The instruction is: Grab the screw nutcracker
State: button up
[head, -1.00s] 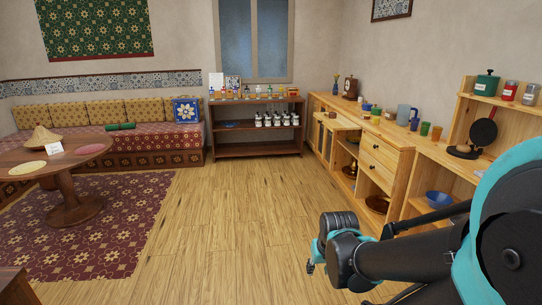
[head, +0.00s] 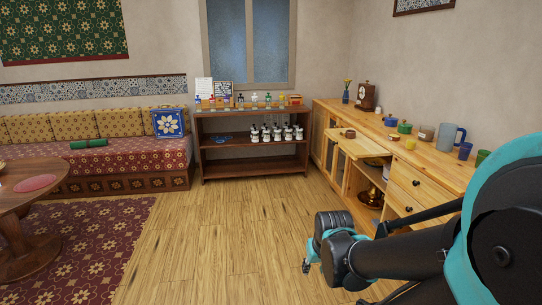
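I cannot make out a screw nutcracker for certain in the head view. A small brown round object (head: 350,134) sits on a pale wooden ledge that juts from the front of the long wooden cabinet (head: 447,172); it is too small to identify. My gripper (head: 307,264) is at the lower right, over the floor and left of the cabinet, apart from everything. Its fingers are mostly hidden behind the wrist, so I cannot tell whether it is open or shut.
A dark shelf rack (head: 254,166) with bottles and several white-and-dark items stands ahead. The cabinet top holds a clock (head: 366,97), a blue-grey jug (head: 449,135) and cups. A round table (head: 22,205) and a patterned bench (head: 130,165) are left. The wooden floor (head: 215,235) ahead is clear.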

aim_at(351, 134)
jog(key=i+j, duration=0.1)
jog(key=i, duration=1.75)
jog(key=l+z, duration=0.05)
jog(key=l, duration=0.05)
